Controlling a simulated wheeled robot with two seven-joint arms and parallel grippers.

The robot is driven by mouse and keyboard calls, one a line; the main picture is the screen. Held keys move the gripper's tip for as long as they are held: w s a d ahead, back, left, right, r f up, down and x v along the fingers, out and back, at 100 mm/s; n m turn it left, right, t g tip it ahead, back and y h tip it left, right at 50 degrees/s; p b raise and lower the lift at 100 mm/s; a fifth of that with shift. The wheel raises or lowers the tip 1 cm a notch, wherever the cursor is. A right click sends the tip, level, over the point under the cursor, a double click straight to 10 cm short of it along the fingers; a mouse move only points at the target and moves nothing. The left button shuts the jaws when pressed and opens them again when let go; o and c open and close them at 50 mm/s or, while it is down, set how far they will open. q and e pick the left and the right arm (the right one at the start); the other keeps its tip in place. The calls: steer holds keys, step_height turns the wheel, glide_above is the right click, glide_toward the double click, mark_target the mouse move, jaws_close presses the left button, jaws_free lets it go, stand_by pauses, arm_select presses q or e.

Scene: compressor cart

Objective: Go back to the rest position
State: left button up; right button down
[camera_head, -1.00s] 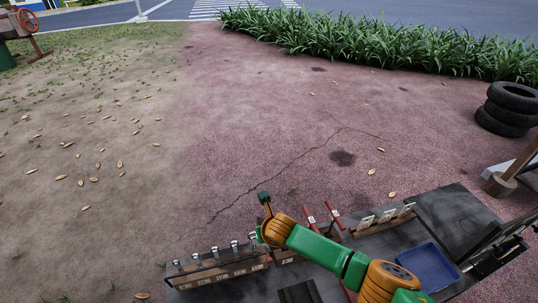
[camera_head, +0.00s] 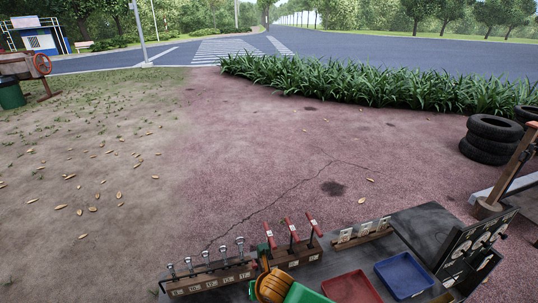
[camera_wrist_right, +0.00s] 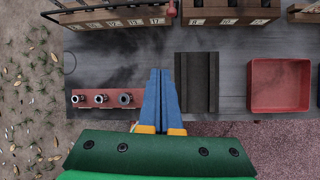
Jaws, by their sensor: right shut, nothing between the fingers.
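My right gripper (camera_wrist_right: 160,100) shows in the right wrist view as two blue fingers pressed together, with nothing between them. It is over the grey cart top (camera_wrist_right: 225,70), between a red rack with three metal fittings (camera_wrist_right: 102,98) and a dark grooved block (camera_wrist_right: 196,82). In the head view, only an orange and green part of my right arm (camera_head: 275,288) shows at the bottom, over the front of the cart. The fingers cannot be made out there. My left gripper is not in view.
The cart carries a wooden rack of metal-topped pieces (camera_head: 210,276), red-handled levers (camera_head: 291,236), a red tray (camera_head: 352,287), a blue tray (camera_head: 404,274) and a gauge panel (camera_head: 474,248). Stacked tires (camera_head: 490,140) stand at the right. The paved ground beyond is open.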

steer(key=s+a+m+g+y, duration=0.2)
steer(key=s+m, duration=0.9)
steer(key=m, duration=0.4)
steer(key=s+d+m+h, duration=0.1)
steer(key=s+d+m, duration=0.3)
steer(key=d+m, duration=0.3)
steer(key=s+d+r+m+h, duration=0.1)
steer(key=s+d+m+h, duration=0.1)
steer(key=s+d+m, duration=0.35)
steer(key=s+d+m+h, duration=0.1)
steer(key=s+d+m, duration=0.1)
steer(key=d+m, duration=0.7)
step_height(320, 180, down, 18)
steer(key=g+b, duration=0.1)
steer(key=b, duration=0.2)
arm_select(q)
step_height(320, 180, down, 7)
steer(key=b, duration=0.3)
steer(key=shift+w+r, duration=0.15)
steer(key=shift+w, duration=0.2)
arm_select(e)
steer(key=s+d+f+g, duration=0.1)
steer(key=s+f, duration=1.2)
steer(key=f, duration=0.2)
steer(key=shift+s+d+n+g, duration=0.2)
steer(key=shift+s+n+g, duration=0.15)
steer(key=shift+n, duration=0.1)
